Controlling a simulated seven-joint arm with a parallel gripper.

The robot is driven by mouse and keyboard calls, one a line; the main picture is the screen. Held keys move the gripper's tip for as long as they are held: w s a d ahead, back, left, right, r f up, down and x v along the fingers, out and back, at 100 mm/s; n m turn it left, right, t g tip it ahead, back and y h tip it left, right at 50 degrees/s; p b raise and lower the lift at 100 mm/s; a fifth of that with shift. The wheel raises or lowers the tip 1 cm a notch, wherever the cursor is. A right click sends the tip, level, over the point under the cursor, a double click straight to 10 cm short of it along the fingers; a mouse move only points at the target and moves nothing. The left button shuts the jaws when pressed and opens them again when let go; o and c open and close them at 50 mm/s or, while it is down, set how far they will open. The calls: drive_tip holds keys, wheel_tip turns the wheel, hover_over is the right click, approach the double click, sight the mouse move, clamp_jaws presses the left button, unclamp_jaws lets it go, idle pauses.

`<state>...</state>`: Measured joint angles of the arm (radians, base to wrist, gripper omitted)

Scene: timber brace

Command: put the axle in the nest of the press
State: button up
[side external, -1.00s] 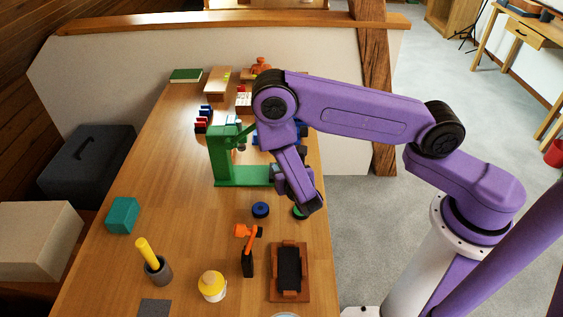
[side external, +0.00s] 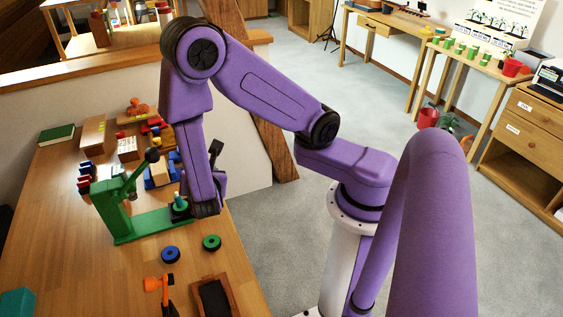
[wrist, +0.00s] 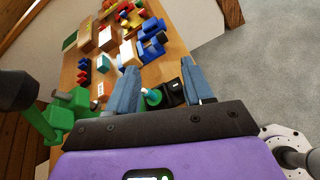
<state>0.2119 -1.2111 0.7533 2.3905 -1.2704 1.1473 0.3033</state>
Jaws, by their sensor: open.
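The green press (side external: 122,205) stands on the bench, with its dark-knobbed lever (side external: 152,156) raised. It shows at the left of the wrist view (wrist: 62,118). A teal upright peg, which looks like the axle (side external: 180,203), stands at the right end of the press base, by a dark block. In the wrist view the axle (wrist: 152,97) appears between the fingers of my gripper (wrist: 160,66), nearer the left one. My gripper is open, and I see no finger touching the axle. The arm hides the fingers in the side view, and I cannot make out the nest clearly.
A blue wheel (side external: 171,254) and a green wheel (side external: 212,242) lie in front of the press. An orange-headed tool (side external: 158,284) and a brown tray (side external: 230,300) are nearer. Blue, red and yellow parts (wrist: 150,40) crowd the bench beyond. Floor lies to the right.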

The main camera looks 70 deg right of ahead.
drive_tip(key=s+r+m+g+y, duration=0.4)
drive_tip(key=s+r+m+y, duration=0.1)
drive_tip(key=s, duration=0.5)
drive_tip(key=s+a+r+m+g+y, duration=0.1)
drive_tip(key=s+r+m+g+y, duration=0.3)
drive_tip(key=s, duration=0.7)
drive_tip(key=shift+s+a+r+m+y, duration=0.25)
drive_tip(key=shift+r+m+y, duration=0.25)
drive_tip(key=shift+r+y, duration=0.35)
